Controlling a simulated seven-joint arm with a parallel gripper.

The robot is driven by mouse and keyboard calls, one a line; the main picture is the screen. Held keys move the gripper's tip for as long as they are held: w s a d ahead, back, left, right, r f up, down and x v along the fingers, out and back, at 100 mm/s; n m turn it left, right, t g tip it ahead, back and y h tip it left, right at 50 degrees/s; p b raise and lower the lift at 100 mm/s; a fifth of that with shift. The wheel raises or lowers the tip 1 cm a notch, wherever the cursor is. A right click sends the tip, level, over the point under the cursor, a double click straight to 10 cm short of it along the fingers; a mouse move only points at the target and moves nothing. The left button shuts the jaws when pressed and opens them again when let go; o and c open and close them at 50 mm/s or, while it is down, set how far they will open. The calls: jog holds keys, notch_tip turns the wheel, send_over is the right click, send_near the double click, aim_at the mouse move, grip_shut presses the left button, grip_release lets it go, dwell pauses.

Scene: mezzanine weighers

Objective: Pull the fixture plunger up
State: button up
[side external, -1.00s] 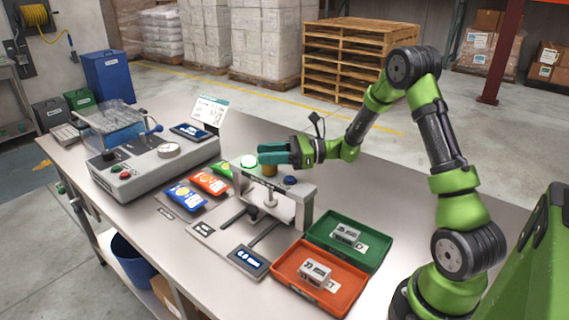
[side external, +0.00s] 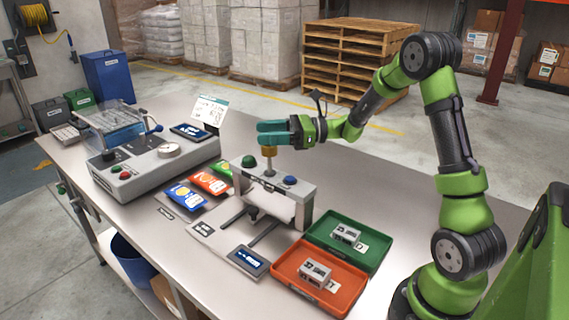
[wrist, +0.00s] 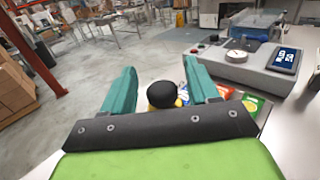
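The fixture (side external: 295,190) is a grey bridge-shaped stand on the bench, with a green button or lamp (side external: 248,161) and a blue button (side external: 290,181) on top. Its plunger (side external: 268,151) has a brass collar above a bare shaft that stands up out of the bridge. In the wrist view the plunger's round black knob (wrist: 162,94) sits between the two fingers. The fingers hide the knob in the side view.
A green tray (side external: 375,254) and an orange tray (side external: 350,298), each with a metal block, lie at right. Colored packets (side external: 208,180) and a grey weighing machine (side external: 150,172) stand at left. A small display (side external: 247,261) lies in front.

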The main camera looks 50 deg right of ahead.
jog(key=v, duration=1.7)
jog(key=s+a+f+n+g+h, duration=0.5)
jog(key=s+a+f+n+g, duration=0.15)
jog(key=a+n+g, duration=0.4)
jog(key=s+a+r+n+t+h, duration=0.2)
jog(key=a+r+n+h, duration=0.1)
jog(key=a+r+n, duration=0.1)
jog(key=s+a+r+n+t+h, duration=0.2)
jog(key=s+a+r+n+t, duration=0.1)
jog(key=a+r+n, duration=0.2)
jog(key=a+n, duration=0.2)
jog(key=n, duration=0.1)
jog(key=shift+a+h, duration=0.2)
jog(key=shift+h, duration=0.2)
